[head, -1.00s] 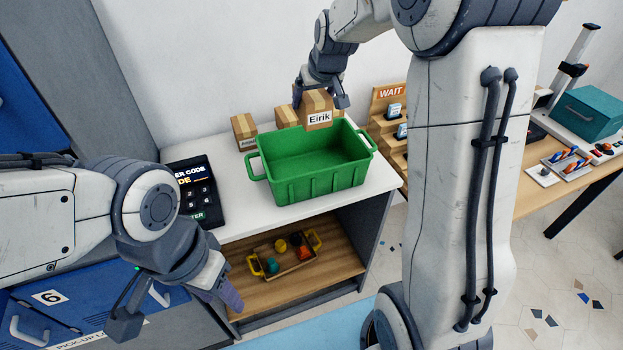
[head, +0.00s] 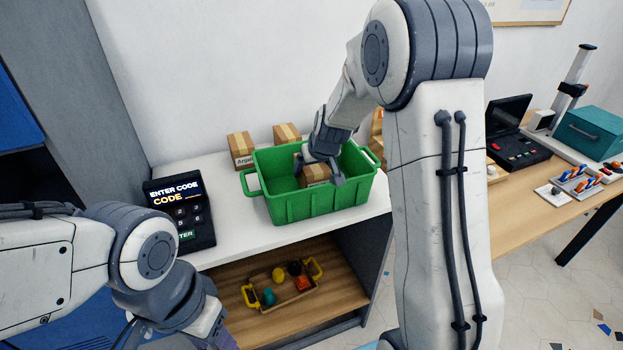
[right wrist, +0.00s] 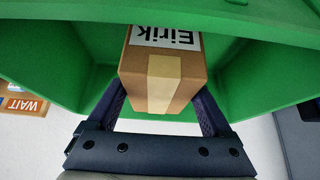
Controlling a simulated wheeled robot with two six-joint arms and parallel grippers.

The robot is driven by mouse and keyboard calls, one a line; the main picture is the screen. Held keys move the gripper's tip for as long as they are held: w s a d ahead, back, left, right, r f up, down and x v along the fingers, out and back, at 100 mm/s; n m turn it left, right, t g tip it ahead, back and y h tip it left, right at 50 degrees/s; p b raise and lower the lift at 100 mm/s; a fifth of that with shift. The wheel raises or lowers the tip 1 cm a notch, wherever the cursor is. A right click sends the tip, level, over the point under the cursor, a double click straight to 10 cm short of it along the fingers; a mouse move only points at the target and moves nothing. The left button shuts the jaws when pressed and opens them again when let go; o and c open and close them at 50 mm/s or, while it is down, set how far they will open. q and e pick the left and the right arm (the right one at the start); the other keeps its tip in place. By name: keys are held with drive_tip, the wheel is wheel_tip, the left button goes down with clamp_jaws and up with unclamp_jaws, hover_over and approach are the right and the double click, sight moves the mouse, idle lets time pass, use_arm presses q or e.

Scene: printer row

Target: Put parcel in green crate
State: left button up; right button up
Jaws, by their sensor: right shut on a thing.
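The parcel (head: 315,176) is a brown cardboard box with tape. In the right wrist view the parcel (right wrist: 160,80) has a white label reading "Eirik". My right gripper (head: 322,172) is shut on it, one finger on each side, and holds it inside the green crate (head: 318,203), below the rim level. I cannot tell whether the parcel touches the crate's floor. The green crate also surrounds it in the right wrist view (right wrist: 45,60). My left arm shows at the lower left, with the left gripper's fingers mostly cut off by the bottom edge.
Two other parcels (head: 241,149) (head: 287,135) stand behind the crate on the white counter (head: 235,235). A code keypad (head: 180,212) stands to its left. A small tray (head: 283,289) of coloured items sits on the shelf below. A wooden table (head: 540,190) with devices is at the right.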

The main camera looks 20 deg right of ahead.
drive_tip(key=shift+f+b, duration=0.4)
drive_tip(key=shift+f, duration=0.85)
drive_tip(key=shift+f, duration=0.1)
drive_tip(key=shift+f, duration=0.1)
drive_tip(key=o, duration=1.4)
drive_tip(key=shift+c, duration=0.2)
